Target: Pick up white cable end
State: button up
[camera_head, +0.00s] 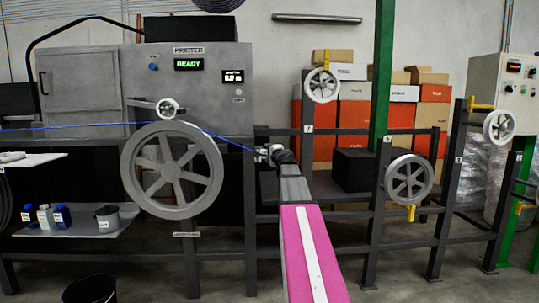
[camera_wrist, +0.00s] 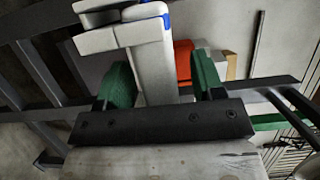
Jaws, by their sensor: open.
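The white cable end (camera_wrist: 150,62) is a blocky white piece with small blue parts at its upper right in the wrist view. It reaches down between the two green finger pads of my gripper (camera_wrist: 161,70). The jaws are open, with a gap on the right side of the white piece; the left pad is close to it. In the head view the blue cable (camera_head: 228,140) runs from the left past the small pulley and slopes down to the white end (camera_head: 262,151), right at my gripper (camera_head: 273,153). My gripper hides part of that spot.
A large spoked wheel (camera_head: 172,170) and a grey machine cabinet (camera_head: 195,85) showing READY stand at the left. A dark metal frame (camera_head: 345,218) with smaller wheels and a green post (camera_head: 382,80) stands at the right. Orange and white boxes (camera_head: 358,121) are behind.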

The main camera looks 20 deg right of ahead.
jog(key=shift+s, duration=0.1)
jog(key=c, duration=1)
jog(key=shift+o, duration=0.2)
